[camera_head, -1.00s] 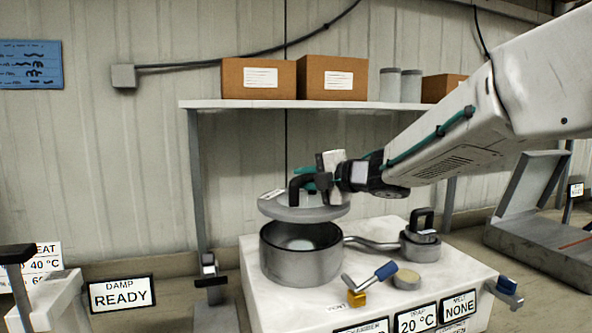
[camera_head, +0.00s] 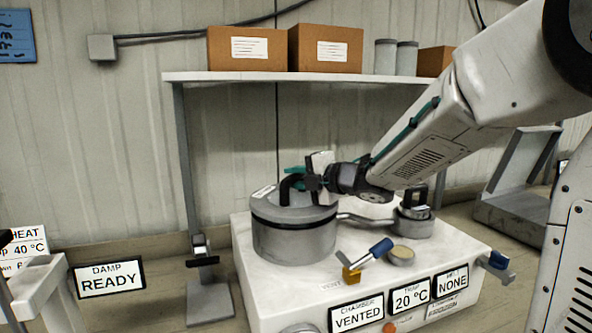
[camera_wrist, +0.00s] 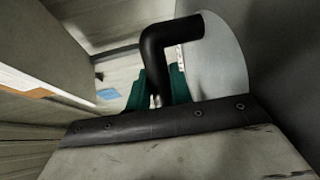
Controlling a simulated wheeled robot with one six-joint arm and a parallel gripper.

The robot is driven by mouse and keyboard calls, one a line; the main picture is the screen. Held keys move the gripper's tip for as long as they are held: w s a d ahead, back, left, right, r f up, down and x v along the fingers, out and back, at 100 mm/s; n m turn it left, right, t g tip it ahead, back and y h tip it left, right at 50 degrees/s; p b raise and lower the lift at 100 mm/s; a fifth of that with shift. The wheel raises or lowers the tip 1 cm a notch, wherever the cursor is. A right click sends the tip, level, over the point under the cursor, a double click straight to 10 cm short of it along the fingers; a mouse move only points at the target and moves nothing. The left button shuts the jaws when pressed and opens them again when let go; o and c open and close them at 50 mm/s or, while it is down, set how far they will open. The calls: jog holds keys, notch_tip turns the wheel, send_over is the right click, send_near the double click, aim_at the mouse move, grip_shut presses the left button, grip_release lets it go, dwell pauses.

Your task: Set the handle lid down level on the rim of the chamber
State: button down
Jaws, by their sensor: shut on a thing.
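The grey round handle lid (camera_head: 275,203) sits on top of the metal chamber (camera_head: 293,238) and looks about level, with a dark band between lid and chamber wall. Whether it touches the rim all around cannot be told. My gripper (camera_head: 302,177) is shut on the lid's black handle (camera_head: 287,186). In the wrist view the black bent handle (camera_wrist: 170,45) stands at the green fingers of my gripper (camera_wrist: 162,88), with the pale lid face (camera_wrist: 215,60) beside it. The chamber's inside is hidden under the lid.
A blue-handled valve (camera_head: 380,248) and a round tan-topped piece (camera_head: 401,254) are in front of the chamber. A smaller pot (camera_head: 412,225) stands right, joined by a pipe. A sign (camera_head: 357,316) reads VENTED. A shelf (camera_head: 190,77) with boxes is behind.

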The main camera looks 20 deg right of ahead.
jog(key=shift+f, duration=0.6)
dwell(0.6)
jog(key=c, duration=1.2)
grip_release()
jog(key=shift+o, duration=0.2)
jog(key=shift+s+f, duration=0.1)
jog(key=shift+f, duration=0.05)
